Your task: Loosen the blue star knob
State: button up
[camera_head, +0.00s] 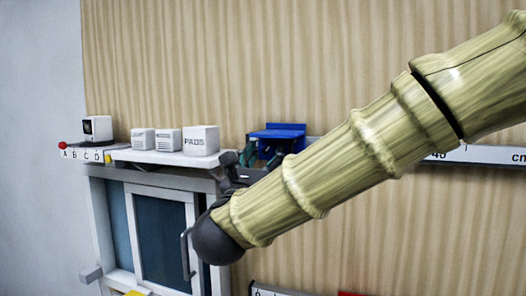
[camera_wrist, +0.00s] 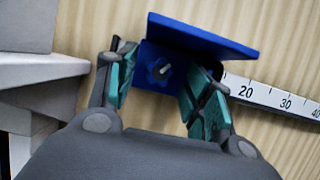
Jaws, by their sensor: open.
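The blue star knob (camera_wrist: 158,71) shows in the wrist view on the face of a blue bracket (camera_wrist: 203,36), which has a flat plate sticking out above it. In the head view the blue bracket (camera_head: 281,130) is at the middle, behind my gripper, and the knob cannot be made out there. My gripper (camera_wrist: 161,73) is open, with one teal-padded finger left of the knob and the other right of it. The fingers look apart from the knob; the exact depth cannot be told. In the head view my gripper (camera_head: 258,158) is partly hidden by my arm.
A scale rail (camera_wrist: 275,97) runs right from the bracket. Left is a white shelf (camera_head: 160,157) with a PADS box (camera_head: 201,140) and small white boxes, above a glass-door cabinet (camera_head: 163,240). A block with a dark face (camera_head: 97,128) stands on the A–D strip (camera_head: 82,154).

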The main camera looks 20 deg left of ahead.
jog(key=c, duration=1.1)
jog(key=shift+o, duration=0.2)
jog(key=shift+f, duration=0.1)
jog(key=shift+o, duration=0.2)
jog(key=shift+a+f+b, duration=0.1)
jog(key=shift+f+b, duration=0.15)
jog(key=shift+b, duration=0.8)
